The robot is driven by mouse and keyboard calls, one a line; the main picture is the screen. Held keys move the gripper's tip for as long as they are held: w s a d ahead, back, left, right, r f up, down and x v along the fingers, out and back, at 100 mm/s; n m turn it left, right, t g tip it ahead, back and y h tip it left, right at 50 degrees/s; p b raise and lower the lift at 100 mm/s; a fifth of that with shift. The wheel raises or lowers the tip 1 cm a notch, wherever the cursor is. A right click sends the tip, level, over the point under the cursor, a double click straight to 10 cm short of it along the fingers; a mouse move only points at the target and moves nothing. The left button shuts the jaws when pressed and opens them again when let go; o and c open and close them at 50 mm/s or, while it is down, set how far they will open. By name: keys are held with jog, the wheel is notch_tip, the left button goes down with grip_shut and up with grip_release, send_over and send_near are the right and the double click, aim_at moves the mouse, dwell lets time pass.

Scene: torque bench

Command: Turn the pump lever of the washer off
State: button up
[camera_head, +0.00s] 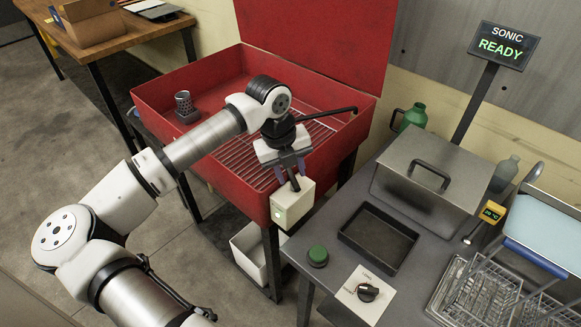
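The washer is a red open-topped basin (222,174) with a raised red lid and a wire rack inside. A pale box (291,205) with a small lit greenish spot is on its front right corner. A short dark lever (294,183) rises from the top of this box. My gripper (291,174) points down just above the box. Its two fingers stand apart, with the lever's upper end between or just behind them. Whether a finger touches the lever I cannot tell.
A grey bench (330,262) on the right holds a lidded metal tank (430,170), a black tray (378,238), a green button (318,256), a dial plate (364,293) and wire baskets (487,292). A sign (502,46) reads "SONIC READY". A perforated cup (184,104) stands inside the basin.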

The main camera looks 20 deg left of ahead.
jog(key=shift+f, duration=0.15)
jog(key=shift+c, duration=0.4)
grip_shut()
